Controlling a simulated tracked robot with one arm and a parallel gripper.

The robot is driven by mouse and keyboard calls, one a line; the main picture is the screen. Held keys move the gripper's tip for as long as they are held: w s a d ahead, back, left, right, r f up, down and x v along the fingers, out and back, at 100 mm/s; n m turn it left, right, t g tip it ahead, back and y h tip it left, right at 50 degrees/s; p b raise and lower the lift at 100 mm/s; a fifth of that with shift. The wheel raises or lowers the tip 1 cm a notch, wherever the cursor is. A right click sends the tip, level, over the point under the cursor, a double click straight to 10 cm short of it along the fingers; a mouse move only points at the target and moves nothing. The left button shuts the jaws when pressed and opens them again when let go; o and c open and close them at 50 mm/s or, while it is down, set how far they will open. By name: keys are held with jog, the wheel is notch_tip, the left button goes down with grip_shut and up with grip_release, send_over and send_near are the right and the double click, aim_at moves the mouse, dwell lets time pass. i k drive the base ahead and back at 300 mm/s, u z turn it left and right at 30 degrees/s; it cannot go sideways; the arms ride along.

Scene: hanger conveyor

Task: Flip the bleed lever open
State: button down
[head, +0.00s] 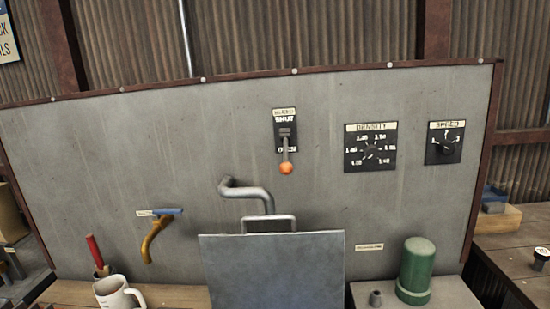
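The bleed lever (286,152) is on a small dark plate (284,131) in the upper middle of the grey panel. The plate has a blurred top label, the word SHUT near its top and a partly covered word, seemingly OPEN, lower down. The lever's stem points down and ends in an orange knob (286,168) at the plate's lower edge, just below the lower word. How far the lever stands out from the panel is hard to tell. My gripper is not in view, and nothing touches the lever.
A bent grey pipe (250,193) sticks out below the lever, above a grey metal lid with a handle (272,270). DENSITY (371,147) and SPEED (445,142) dials are right. A yellow tap (155,240), white mug (117,293) and green cylinder (414,270) stand lower.

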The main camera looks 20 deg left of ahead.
aim_at(286, 168)
jog(key=z, duration=0.05)
jog(key=i, duration=0.85)
jog(key=u, duration=0.15)
